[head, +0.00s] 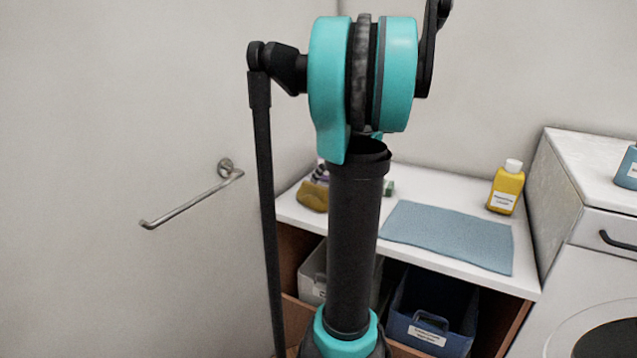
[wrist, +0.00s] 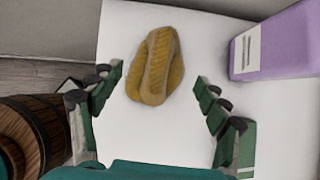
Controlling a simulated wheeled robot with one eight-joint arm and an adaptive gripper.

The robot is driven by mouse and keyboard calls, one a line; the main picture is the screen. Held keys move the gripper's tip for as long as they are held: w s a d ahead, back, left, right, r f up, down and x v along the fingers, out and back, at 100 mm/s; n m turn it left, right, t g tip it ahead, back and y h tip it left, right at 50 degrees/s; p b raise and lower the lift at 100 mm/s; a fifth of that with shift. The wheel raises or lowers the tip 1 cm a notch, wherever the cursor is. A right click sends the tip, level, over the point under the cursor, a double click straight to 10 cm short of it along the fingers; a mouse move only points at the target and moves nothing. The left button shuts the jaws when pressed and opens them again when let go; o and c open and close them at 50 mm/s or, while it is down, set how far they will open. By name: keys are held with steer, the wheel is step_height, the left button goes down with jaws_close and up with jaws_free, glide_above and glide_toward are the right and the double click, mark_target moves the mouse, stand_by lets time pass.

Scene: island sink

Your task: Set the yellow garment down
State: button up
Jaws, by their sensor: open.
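The yellow garment (wrist: 156,66) is a mustard, ribbed, folded bundle lying on the white countertop (wrist: 190,140) in the wrist view. In the head view the garment (head: 312,196) lies at the left end of the counter, partly hidden by my arm. My gripper (wrist: 160,85) is open, with its green fingers spread to either side of the garment's near end. The fingers do not appear to touch it. My gripper is hidden behind my arm in the head view.
A purple box (wrist: 275,45) stands right of the garment. Grey and blue bins (head: 433,311) sit below. A wooden barrel (wrist: 30,125) stands left of the counter. A towel bar (head: 190,204) juts from the wall.

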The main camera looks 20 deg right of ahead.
steer(key=v, duration=0.5)
steer(key=s+a+f+n, duration=0.1)
steer(key=a+f+n, duration=0.1)
steer(key=a+n, duration=0.1)
steer(key=s+a+f+n, duration=0.1)
steer(key=a+f+n, duration=0.1)
steer(key=a+f, duration=0.1)
steer(key=s+a+f+n+g, duration=0.1)
steer(key=s+a+f+n, duration=0.1)
steer(key=a+f+n, duration=0.1)
steer(key=shift+a+n+h, duration=0.3)
steer(key=shift+a+h, duration=0.1)
steer(key=shift+a, duration=0.1)
steer(key=s+a+f+n+h, duration=0.1)
steer(key=s+a+f+n, duration=0.4)
steer(key=s+f+n, duration=0.3)
steer(key=s+a+f+n+h, duration=0.1)
steer(key=s+a+f+n, duration=0.5)
steer(key=n, duration=0.7)
steer(key=s+f, duration=0.2)
steer(key=shift+s+a+h, duration=0.3)
steer(key=shift+s, duration=0.1)
steer(key=shift+r, duration=0.1)
steer(key=shift+c, duration=0.3)
